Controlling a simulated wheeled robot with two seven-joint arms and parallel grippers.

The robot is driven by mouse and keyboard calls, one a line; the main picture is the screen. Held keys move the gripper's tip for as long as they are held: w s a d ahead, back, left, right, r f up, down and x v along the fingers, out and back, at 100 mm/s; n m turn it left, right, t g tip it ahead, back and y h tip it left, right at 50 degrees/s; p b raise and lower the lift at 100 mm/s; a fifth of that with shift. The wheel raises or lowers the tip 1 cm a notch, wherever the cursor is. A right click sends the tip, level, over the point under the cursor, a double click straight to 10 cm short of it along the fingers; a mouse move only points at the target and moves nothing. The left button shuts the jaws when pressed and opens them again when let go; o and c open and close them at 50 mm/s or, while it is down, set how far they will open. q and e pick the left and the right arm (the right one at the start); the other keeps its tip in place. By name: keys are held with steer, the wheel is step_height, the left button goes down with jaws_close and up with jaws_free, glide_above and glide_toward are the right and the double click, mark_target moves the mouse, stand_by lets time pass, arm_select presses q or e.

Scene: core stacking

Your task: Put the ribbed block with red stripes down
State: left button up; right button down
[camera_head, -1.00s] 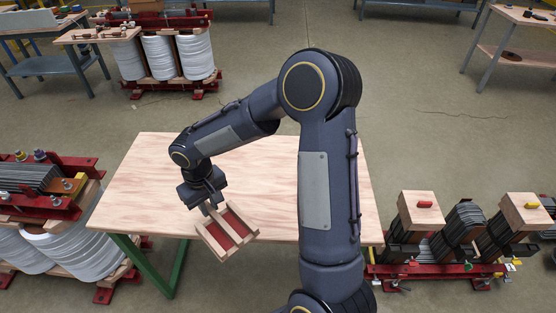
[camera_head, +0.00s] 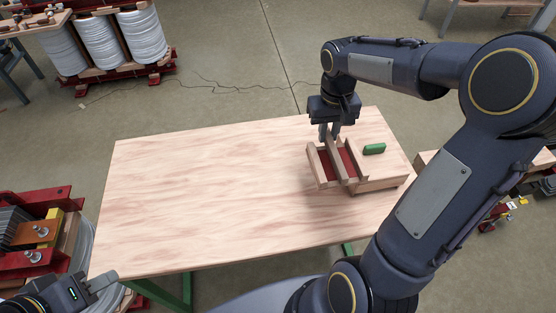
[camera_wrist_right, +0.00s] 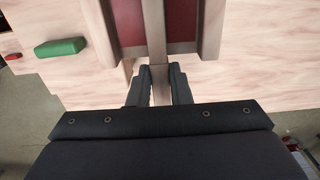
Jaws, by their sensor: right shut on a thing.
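The ribbed block with red stripes (camera_head: 325,164) is pale wood with raised ribs and red strips between them. My right gripper (camera_head: 330,134) is shut on its middle rib, which shows between the fingers in the right wrist view (camera_wrist_right: 159,84). The block is at the right part of the wooden table, close beside a plain wooden block with a green handle (camera_head: 374,149), partly overlapping it in view. I cannot tell whether its underside touches the table. My left gripper (camera_head: 104,287) is at the bottom left, by the table's near left corner; its opening is unclear.
The wooden table (camera_head: 200,200) is bare across its left and middle. A transformer core with red beams (camera_head: 35,235) stands at the left. Another with white coils (camera_head: 105,40) stands behind. More core parts (camera_head: 500,205) are at the right, partly hidden by my right arm.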

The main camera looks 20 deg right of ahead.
steer(key=w+a+f, duration=0.2)
steer(key=w+a, duration=0.1)
steer(key=a, duration=0.1)
glide_above(286, 162)
steer(key=f, duration=0.5)
steer(key=shift+s+d+f, duration=0.15)
steer(key=shift+d+f, duration=0.05)
steer(key=shift+d, duration=0.1)
steer(key=f, duration=0.4)
steer(key=shift+w+a, duration=0.25)
steer(key=shift+a, duration=0.1)
steer(key=shift+f+b, duration=0.1)
steer(key=shift+b, duration=0.2)
steer(key=c, duration=1.8)
jaws_free()
steer(key=shift+f, duration=0.1)
steer(key=o, duration=0.5)
